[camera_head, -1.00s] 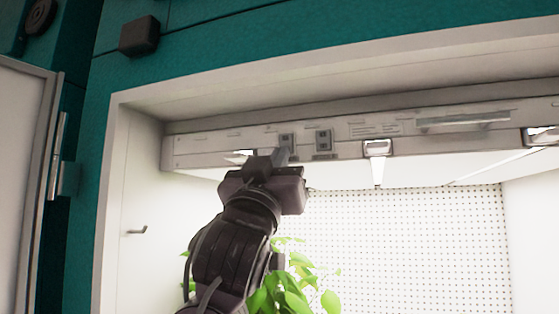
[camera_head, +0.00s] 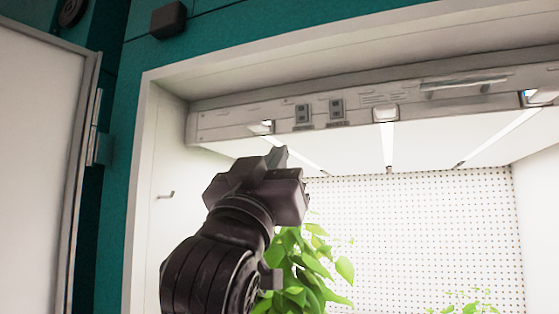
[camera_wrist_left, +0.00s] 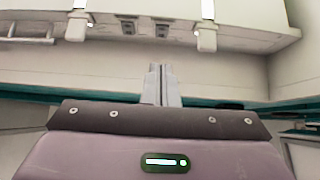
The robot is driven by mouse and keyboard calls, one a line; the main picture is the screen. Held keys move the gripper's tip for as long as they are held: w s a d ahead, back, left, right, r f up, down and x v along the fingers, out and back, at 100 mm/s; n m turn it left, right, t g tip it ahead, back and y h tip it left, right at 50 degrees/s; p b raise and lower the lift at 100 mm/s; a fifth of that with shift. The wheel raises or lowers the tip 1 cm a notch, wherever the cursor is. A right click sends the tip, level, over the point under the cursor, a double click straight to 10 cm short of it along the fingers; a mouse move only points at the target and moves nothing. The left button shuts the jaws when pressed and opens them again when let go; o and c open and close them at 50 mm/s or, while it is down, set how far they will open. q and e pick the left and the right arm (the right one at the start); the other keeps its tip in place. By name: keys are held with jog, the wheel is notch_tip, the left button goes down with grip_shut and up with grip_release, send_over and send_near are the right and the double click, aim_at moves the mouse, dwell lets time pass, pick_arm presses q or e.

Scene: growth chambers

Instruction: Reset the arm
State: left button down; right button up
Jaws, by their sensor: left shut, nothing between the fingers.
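My left gripper (camera_head: 276,157) is in the middle of the head view, in front of the open growth chamber. Its fingers are together with nothing between them. They point up, a little below the chamber's light panel (camera_head: 225,122), and look apart from it. The left wrist view shows the closed fingers (camera_wrist_left: 161,85) in the middle, with the panel's underside and fittings beyond. My right gripper is in neither view.
The light panel carries two small switches (camera_head: 303,115) and several latches. A green plant (camera_head: 305,268) stands behind my left arm, and another plant (camera_head: 462,303) is at the lower right. An open white door (camera_head: 40,170) is at the left. A hook (camera_head: 165,195) is on the chamber's side wall.

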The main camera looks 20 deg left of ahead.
pick_arm(q)
jog(key=w+f+g, duration=0.3)
jog(key=w+f, duration=0.2)
jog(key=f, duration=0.6)
jog(key=w+f+g, duration=0.3)
jog(key=w+f, duration=0.2)
jog(key=f, duration=0.6)
notch_tip(320, 180, down, 20)
jog(key=s+r+g, duration=0.1)
jog(key=g, duration=0.5)
jog(key=s+a+f+m+g, duration=0.15)
jog(key=s+f, duration=0.25)
jog(key=f, duration=0.5)
jog(key=s+f+n+g, duration=0.1)
jog(key=s+f+g, duration=0.25)
jog(key=f, duration=0.45)
jog(key=s+a+f+m+g, duration=0.15)
jog(key=s+f+g, duration=0.45)
jog(key=s+f, duration=1)
jog(key=s+a+f+g, duration=0.1)
jog(key=s+f, duration=0.1)
jog(key=f, duration=1.4)
jog(key=s+f+g, duration=0.1)
jog(key=s+f, duration=0.2)
jog(key=f, duration=1.3)
jog(key=s+a+f+y, duration=0.1)
jog(key=s+a+f, duration=0.2)
jog(key=s+f, duration=1.1)
jog(key=s, duration=0.3)
jog(key=shift+g, duration=0.3)
